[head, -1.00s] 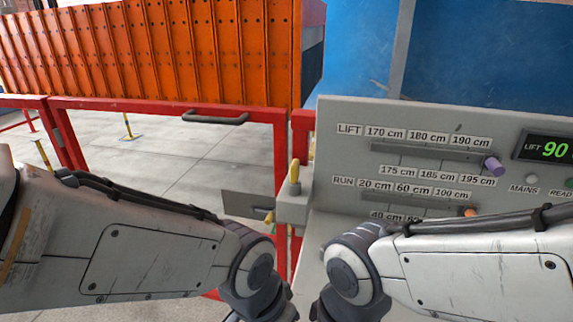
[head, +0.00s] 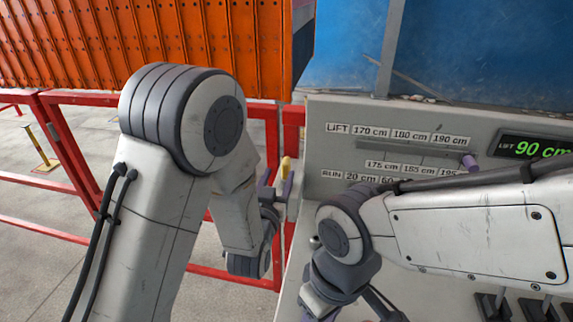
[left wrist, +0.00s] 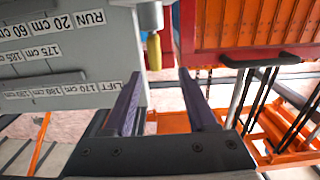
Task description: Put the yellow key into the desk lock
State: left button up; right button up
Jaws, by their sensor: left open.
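The yellow key (head: 285,168) shows as a small upright yellow piece beside the left edge of the grey desk panel (head: 318,112). In the left wrist view, which is turned over, the yellow key (left wrist: 153,52) shows below a grey round holder (left wrist: 150,15). My left gripper (head: 276,190) is open, its dark fingers close to the key. In the left wrist view the left gripper's (left wrist: 160,75) two fingertips frame the key, which looks just beyond them; I see no grip on it. The desk lock cannot be made out.
The desk panel carries LIFT and RUN slots with a purple knob (head: 470,162) and a green display (head: 540,149). A red frame (head: 150,104) with an orange ribbed mould (head: 90,45) stands to the left. Blue sheeting (head: 470,50) is behind.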

aim_at(289, 157)
pick_arm(q)
jog(key=w, duration=0.2)
jog(key=w+d+p, duration=0.1)
jog(key=w, duration=0.1)
jog(key=shift+w+r+p, duration=0.1)
jog(key=shift+w+p, duration=0.1)
jog(key=shift+p, duration=0.1)
jog(key=w+p, duration=0.1)
jog(key=w, duration=0.1)
jog(key=w+d+p, duration=0.1)
jog(key=w+p, duration=0.1)
jog(key=shift+w+d, duration=0.2)
jog(key=shift+w, duration=0.1)
jog(key=shift+w+f, duration=0.25)
jog(key=shift+w, duration=0.05)
jog(key=shift+c, duration=0.3)
jog(key=shift+d, duration=0.1)
grip_shut()
